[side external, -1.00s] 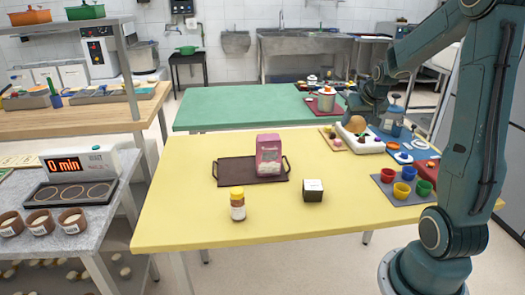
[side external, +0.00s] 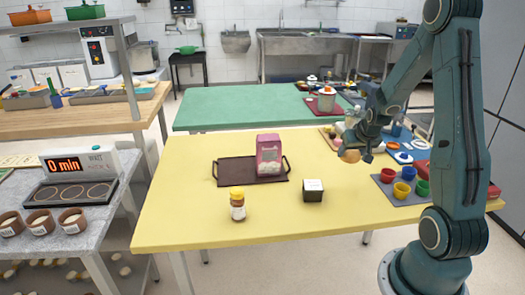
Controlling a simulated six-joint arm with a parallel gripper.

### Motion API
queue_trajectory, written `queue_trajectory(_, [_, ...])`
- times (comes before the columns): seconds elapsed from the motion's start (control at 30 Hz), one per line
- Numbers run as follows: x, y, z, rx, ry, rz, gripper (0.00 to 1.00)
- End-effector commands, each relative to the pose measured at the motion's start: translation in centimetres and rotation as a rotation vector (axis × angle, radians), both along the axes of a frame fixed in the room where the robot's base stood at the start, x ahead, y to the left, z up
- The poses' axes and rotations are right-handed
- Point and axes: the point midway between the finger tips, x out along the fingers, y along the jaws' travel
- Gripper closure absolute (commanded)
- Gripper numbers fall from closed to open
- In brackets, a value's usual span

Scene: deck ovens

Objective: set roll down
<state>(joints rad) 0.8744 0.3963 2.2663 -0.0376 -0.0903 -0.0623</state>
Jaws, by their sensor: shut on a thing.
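The roll (side external: 349,155) is a small tan-brown round piece, held in the air over the right part of the yellow table (side external: 190,221). My gripper (side external: 362,153) is shut on it, with the arm reaching in from the right. The fingers are small in this view and partly merge with the arm. The roll appears clear of the table top, but its exact height is hard to tell.
A dark tray (side external: 230,171) carries a pink package (side external: 269,155). A yellow-capped jar (side external: 237,204) and a black-and-white box (side external: 313,190) stand in front. Red (side external: 387,175), yellow (side external: 402,190) and green (side external: 422,187) cups sit on a grey mat at right. The table's left side is clear.

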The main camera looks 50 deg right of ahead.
Motion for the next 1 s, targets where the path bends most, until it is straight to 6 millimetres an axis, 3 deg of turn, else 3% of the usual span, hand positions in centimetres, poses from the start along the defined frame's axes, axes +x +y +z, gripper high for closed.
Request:
queue_trajectory(0.3, [0.0, 0.0, -4.4, 0.002, 0.002, 0.0, 0.64])
queue_trajectory(0.77, [0.0, 0.0, -5.6, 0.001, 0.001, 0.0, 0.64])
queue_trajectory(1.0, [0.0, 0.0, -7.7, 0.002, 0.002, 0.0, 0.64])
